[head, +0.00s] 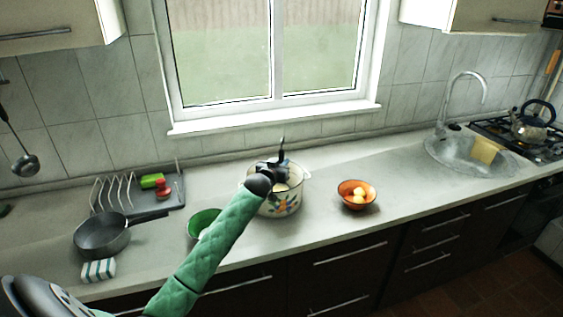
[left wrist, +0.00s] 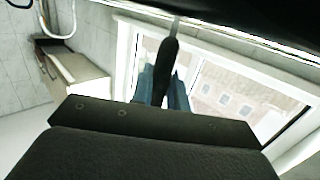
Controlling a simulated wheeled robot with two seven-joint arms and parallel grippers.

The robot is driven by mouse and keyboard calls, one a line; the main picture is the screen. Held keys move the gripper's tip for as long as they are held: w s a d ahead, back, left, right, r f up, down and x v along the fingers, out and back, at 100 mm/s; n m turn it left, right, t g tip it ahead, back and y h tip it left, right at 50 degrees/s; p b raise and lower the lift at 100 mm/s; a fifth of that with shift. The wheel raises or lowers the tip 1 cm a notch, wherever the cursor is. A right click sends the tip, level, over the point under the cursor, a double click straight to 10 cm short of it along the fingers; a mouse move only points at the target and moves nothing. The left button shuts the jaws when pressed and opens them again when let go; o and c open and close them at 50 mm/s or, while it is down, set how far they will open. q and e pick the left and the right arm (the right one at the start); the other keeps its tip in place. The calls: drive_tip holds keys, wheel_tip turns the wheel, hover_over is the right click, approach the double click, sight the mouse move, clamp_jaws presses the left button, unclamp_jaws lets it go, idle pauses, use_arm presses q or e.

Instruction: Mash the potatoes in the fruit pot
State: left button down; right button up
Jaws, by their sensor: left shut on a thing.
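The fruit pot (head: 280,208), cream enamel with a painted fruit pattern, stands on the counter below the window. My left gripper (head: 274,170) is over the pot's mouth and shut on a dark upright handle (head: 282,145), which looks like the masher's. The handle also shows in the left wrist view (left wrist: 167,68), with the gripper's fingers around it. The masher's lower end is hidden by the gripper and the pot. The potatoes in the pot cannot be made out clearly, as my arm and gripper cover much of the opening. My right gripper is out of view.
The counter before the sink is clear.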

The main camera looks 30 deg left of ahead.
use_arm(q)
drive_tip(key=shift+f, duration=0.15)
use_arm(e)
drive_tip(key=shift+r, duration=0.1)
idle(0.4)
use_arm(q)
drive_tip(key=shift+f, duration=0.6)
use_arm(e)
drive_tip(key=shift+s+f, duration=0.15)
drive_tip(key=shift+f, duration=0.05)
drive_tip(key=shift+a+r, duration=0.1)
